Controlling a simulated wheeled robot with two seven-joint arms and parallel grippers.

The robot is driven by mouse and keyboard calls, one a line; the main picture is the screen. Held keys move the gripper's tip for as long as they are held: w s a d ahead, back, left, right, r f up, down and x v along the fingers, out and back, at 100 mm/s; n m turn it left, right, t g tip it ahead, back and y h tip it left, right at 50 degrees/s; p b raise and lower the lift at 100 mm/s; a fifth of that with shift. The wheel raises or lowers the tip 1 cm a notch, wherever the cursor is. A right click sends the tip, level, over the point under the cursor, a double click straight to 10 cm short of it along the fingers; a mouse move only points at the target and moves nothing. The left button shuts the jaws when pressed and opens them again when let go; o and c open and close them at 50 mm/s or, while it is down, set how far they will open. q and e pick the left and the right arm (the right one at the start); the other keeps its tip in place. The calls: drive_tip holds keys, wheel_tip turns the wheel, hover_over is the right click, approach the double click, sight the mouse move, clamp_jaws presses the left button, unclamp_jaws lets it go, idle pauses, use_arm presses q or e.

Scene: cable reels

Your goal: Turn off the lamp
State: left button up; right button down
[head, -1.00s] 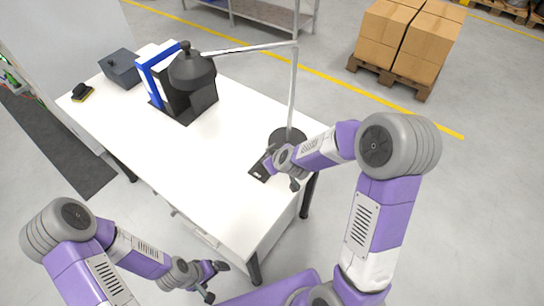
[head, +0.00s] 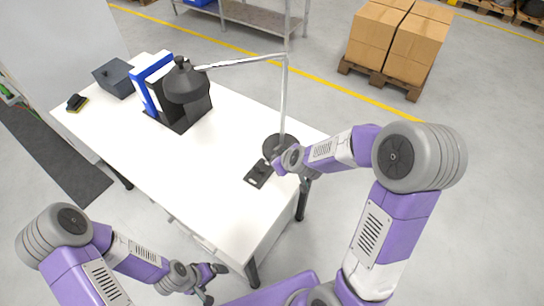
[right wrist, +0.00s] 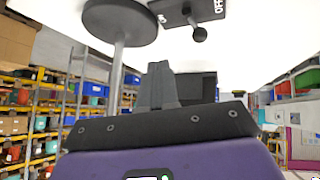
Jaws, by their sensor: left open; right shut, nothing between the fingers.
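The dark desk lamp (head: 186,82) hangs its shade over the white table from a thin arm and pole that rises from a round black base (head: 276,144). A dark switch plate (head: 258,174) lies beside the base. In the right wrist view the plate (right wrist: 178,11) shows a ball-tipped lever (right wrist: 199,33) and the word OFF. My right gripper (head: 278,168) is shut and empty, right of the plate and close to the lamp base. In its own wrist view its fingers (right wrist: 158,85) are apart from the lever. My left gripper (head: 213,282) is open and empty, off the table's front edge. Whether the lamp glows I cannot tell.
The white table (head: 160,165) holds black and blue binders (head: 152,82), a dark box (head: 115,78) and a small black-and-yellow item (head: 77,103). The table's middle is clear. Boxes on a pallet (head: 397,42) stand on the floor beyond.

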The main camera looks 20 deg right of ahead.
use_arm(q)
wheel_tip(320, 180, up, 3)
drive_tip(key=shift+r+p, duration=0.1)
drive_tip(key=shift+p, duration=1.15)
use_arm(e)
drive_tip(key=v, duration=0.6)
drive_tip(key=shift+s+a, duration=0.5)
drive_tip(key=shift+s, duration=0.05)
